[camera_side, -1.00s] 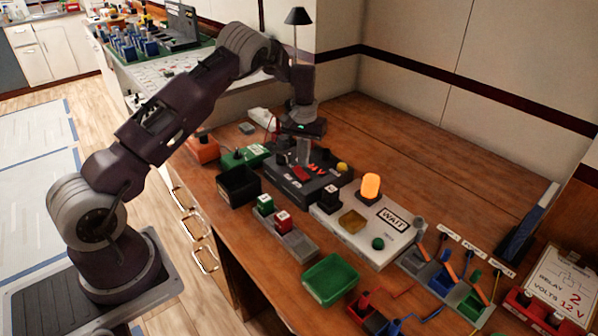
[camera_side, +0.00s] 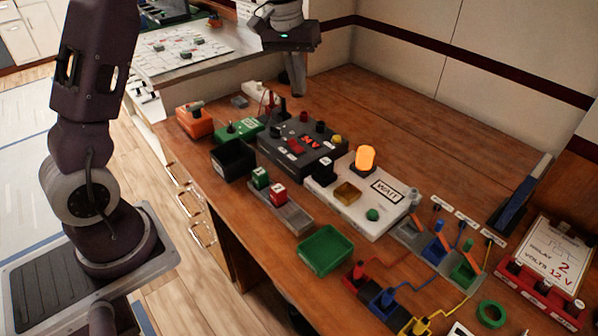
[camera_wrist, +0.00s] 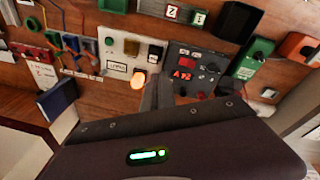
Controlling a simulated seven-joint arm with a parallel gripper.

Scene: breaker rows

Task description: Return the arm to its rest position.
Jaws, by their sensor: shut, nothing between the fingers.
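My gripper (camera_side: 297,80) is shut and empty. In the side view it hangs fingers down above the far part of the wooden bench, behind the dark meter box. The dark fingers also show in the wrist view (camera_wrist: 158,92), in front of the boxes and touching none of them that I can see. My upper arm stands nearly upright at the left of the side view, and the arm's middle part runs out of the top of the picture.
On the bench are the dark meter box (camera_side: 285,150), a white WAIT box (camera_side: 350,208) with a lit orange lamp (camera_side: 365,158), a black bin (camera_side: 232,160), a green tray (camera_side: 325,250) and an orange box (camera_side: 194,121). The bench's back right (camera_side: 430,150) is clear.

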